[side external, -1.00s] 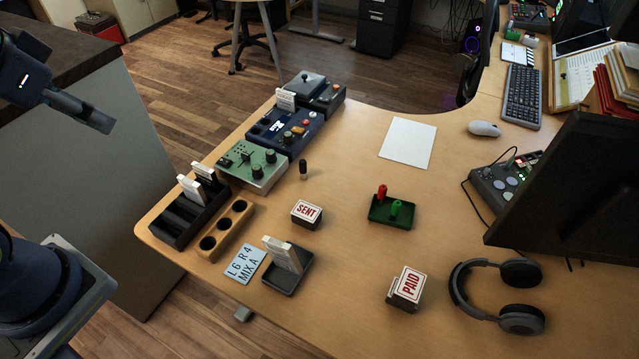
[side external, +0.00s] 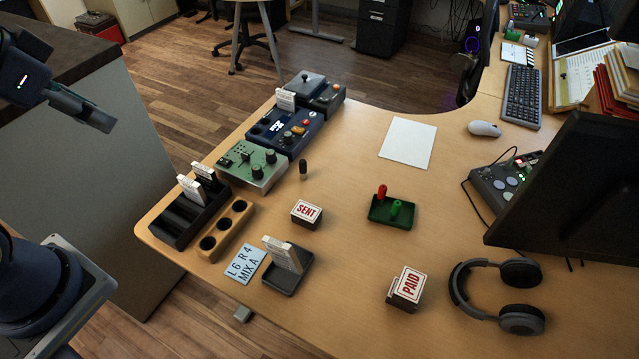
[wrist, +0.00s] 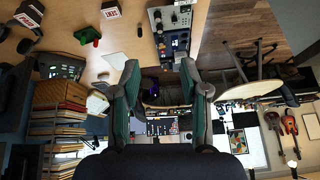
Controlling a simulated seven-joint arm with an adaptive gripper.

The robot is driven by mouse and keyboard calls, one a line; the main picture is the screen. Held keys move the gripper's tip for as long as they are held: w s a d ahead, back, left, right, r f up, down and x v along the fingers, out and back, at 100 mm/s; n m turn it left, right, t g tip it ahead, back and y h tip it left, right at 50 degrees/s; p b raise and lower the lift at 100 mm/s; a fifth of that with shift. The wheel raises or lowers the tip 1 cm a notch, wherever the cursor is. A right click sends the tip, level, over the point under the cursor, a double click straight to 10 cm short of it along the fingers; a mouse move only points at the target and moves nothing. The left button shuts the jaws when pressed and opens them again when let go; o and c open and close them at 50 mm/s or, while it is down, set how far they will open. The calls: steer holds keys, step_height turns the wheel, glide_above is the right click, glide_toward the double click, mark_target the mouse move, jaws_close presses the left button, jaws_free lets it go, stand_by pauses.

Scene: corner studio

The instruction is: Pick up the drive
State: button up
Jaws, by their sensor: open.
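No thing is labelled as the drive. A small dark upright piece (side external: 303,168) stands alone on the desk, left of centre, and could be it; it also shows in the wrist view (wrist: 140,32). White-topped upright cartridges stand in a black slotted rack (side external: 178,228), and another pale one (side external: 283,255) stands in a dark tray (side external: 290,280); I cannot tell whether one of these is the drive. My gripper (wrist: 160,72) is open and empty, its two fingers spread in the wrist view. In the side view it is at the upper left, well away from the desk objects.
A wooden block with holes (side external: 227,230), a letter plate (side external: 245,264), a SENT block (side external: 306,213), a PAID block (side external: 406,288) and a green tray (side external: 377,218) with red and green pegs are on the desk. Control boxes (side external: 255,170) line the left edge. Headphones (side external: 520,318) and a monitor (side external: 580,190) are at right.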

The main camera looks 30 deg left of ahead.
steer(key=w+d+r+m, duration=0.1)
steer(key=w+d+m, duration=0.2)
steer(key=w+m, duration=0.35)
steer(key=m+g, duration=0.6)
steer(key=m, duration=0.4)
glide_above(282, 252)
steer(key=w+a, duration=0.1)
step_height(282, 252, down, 20)
step_height(282, 252, down, 11)
steer(key=shift+s+d+r, duration=0.1)
steer(key=shift+s+r, duration=0.05)
steer(key=shift+d+f, duration=0.1)
steer(key=shift+f, duration=2.9)
jaws_close()
